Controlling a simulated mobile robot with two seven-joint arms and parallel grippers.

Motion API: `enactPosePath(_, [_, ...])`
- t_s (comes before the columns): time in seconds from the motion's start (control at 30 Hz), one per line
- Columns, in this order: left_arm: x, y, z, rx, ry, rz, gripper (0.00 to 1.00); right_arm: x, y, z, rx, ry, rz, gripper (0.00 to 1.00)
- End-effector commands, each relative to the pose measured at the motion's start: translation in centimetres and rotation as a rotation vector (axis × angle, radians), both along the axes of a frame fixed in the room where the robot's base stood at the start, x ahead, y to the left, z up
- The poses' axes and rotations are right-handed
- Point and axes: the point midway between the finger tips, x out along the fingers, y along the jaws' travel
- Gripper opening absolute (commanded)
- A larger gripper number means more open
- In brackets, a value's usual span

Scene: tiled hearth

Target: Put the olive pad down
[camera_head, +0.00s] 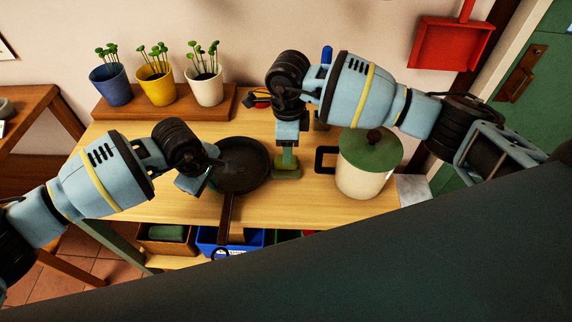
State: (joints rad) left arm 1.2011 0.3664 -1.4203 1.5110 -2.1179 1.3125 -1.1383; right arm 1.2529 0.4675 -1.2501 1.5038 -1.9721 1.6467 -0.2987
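The olive pad (287,173) shows at the middle of the wooden table, between the black pan and the cream pot. My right gripper (288,158) points down from above, with its fingers around the pad's upper part. It looks shut on the pad. The pad is at or just above the tabletop; I cannot tell if it touches. My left gripper (203,183) is at the left rim of the black pan (243,165). Its fingertips are small and partly hidden, so its opening does not show.
The cream pot (362,180) with green lid stands right of the pad. Blue (112,88), yellow (157,86) and white (205,88) plant pots stand on a wooden board (180,112) at the back. Bins, including a blue one (232,240), sit below. Bare tabletop (275,208) lies in front.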

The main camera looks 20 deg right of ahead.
Motion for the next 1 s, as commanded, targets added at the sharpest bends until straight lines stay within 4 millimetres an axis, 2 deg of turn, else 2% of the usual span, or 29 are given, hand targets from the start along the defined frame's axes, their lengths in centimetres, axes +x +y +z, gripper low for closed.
enactPosePath(0.27, [0.0, 0.0, 0.1, -0.001, -0.002, 0.000, 0.00, 0.0, 0.1, -0.7, 0.000, 0.001, 0.000, 0.53])
enactPosePath(0.6, [0.0, 0.0, 0.1, -0.001, -0.002, 0.000, 0.00, 0.1, 0.4, -5.0, 0.000, 0.001, -0.001, 0.53])
enactPosePath(0.83, [0.0, 0.0, 0.1, -0.001, -0.002, 0.000, 0.00, 0.1, 0.5, -5.2, 0.001, -0.001, 0.000, 0.53])
enactPosePath(0.87, [0.0, 0.0, 0.1, -0.001, -0.002, 0.000, 0.00, 0.1, 0.5, -5.2, 0.001, -0.001, 0.000, 0.51])
enactPosePath(1.0, [0.0, 0.0, 0.1, -0.001, -0.002, 0.000, 0.00, 0.1, 0.4, -5.2, 0.001, -0.001, 0.000, 0.33])
